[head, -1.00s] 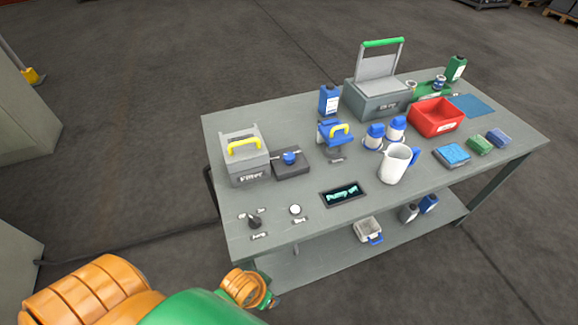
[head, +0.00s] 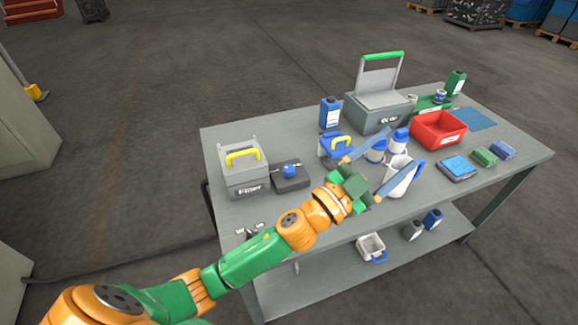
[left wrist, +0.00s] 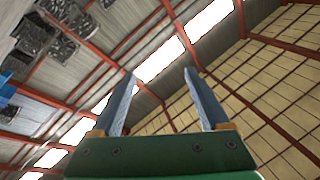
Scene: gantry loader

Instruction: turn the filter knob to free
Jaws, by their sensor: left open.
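A blue knob (head: 290,171) sits on a dark block, right beside the grey box labelled Filter (head: 246,183) with a yellow handle, at the table's left side. Its exact pointing direction is too small to tell. My left gripper (head: 402,150) is over the table, to the right of the knob and apart from it. Its two blue fingers are spread, with nothing visible between them. In the left wrist view the gripper (left wrist: 158,73) is open towards the ceiling, with no table object near it. My right gripper is not in view.
A white jug (head: 399,181) stands behind my left fingers, beside blue-lidded containers. A red bin (head: 437,131) and a grey box with a green handle (head: 378,107) stand farther right and back.

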